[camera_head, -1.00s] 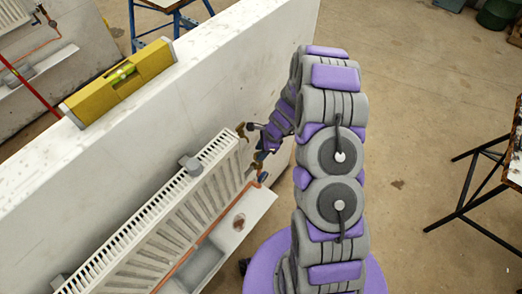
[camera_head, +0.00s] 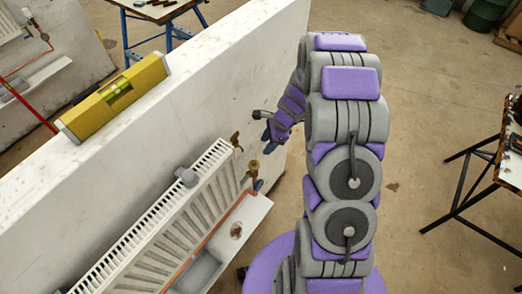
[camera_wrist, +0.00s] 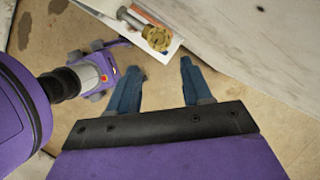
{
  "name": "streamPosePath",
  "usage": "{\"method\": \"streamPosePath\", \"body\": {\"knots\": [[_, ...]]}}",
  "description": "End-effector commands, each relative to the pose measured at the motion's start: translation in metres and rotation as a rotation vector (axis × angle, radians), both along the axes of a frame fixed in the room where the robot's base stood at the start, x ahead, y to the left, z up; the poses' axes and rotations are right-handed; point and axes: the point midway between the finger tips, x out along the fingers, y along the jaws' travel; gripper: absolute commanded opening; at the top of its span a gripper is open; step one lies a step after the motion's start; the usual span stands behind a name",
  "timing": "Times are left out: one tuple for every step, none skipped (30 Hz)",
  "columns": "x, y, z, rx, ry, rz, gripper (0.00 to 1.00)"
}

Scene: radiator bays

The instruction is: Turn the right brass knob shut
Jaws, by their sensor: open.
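The brass knob (camera_head: 254,166) sits on the valve at the right end of the white radiator (camera_head: 165,225), where a copper pipe meets it. The knob also shows near the top of the wrist view (camera_wrist: 157,39), round and ridged, with a grey stem to its left. My gripper (camera_wrist: 160,68) is open, its two blue fingers apart with nothing between them. The knob lies just beyond the fingertips and apart from them. In the head view my gripper (camera_head: 263,126) hangs above the knob, by the wall's right end. I cannot tell how far the knob is turned.
A smaller brass fitting (camera_head: 236,141) sits at the radiator's top right corner. A yellow spirit level (camera_head: 116,96) lies on top of the white wall (camera_head: 215,70). A copper pipe (camera_head: 205,245) runs below the radiator. A dark-legged table (camera_head: 490,175) stands at the right; the floor between is clear.

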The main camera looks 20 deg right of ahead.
Motion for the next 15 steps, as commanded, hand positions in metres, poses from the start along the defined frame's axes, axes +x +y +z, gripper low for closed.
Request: {"method": "streamPosePath", "body": {"knots": [[-0.001,-0.005,0.011,-0.001,-0.001,0.001,0.49],[-0.001,-0.007,0.017,-0.001,-0.001,0.001,0.49],[-0.001,-0.01,0.024,-0.002,-0.002,0.0,0.49],[-0.001,-0.012,0.028,-0.004,-0.003,0.0,0.49],[-0.002,-0.014,0.033,-0.004,-0.003,0.0,0.49],[-0.002,-0.016,0.038,-0.002,-0.002,0.0,0.49],[-0.002,-0.017,0.042,-0.001,-0.001,0.001,0.49],[-0.003,-0.019,0.045,0.0,0.0,0.001,0.49],[-0.003,-0.02,0.048,0.0,0.001,0.001,0.49],[-0.003,-0.021,0.05,0.0,0.001,0.001,0.49],[-0.004,-0.021,0.052,0.0,0.001,0.002,0.49],[-0.004,-0.022,0.053,0.0,0.002,0.001,0.49],[-0.004,-0.023,0.054,0.0,0.002,0.001,0.49],[-0.004,-0.023,0.055,0.0,0.002,0.001,0.49],[-0.004,-0.023,0.055,0.0,0.002,0.001,0.49]]}}
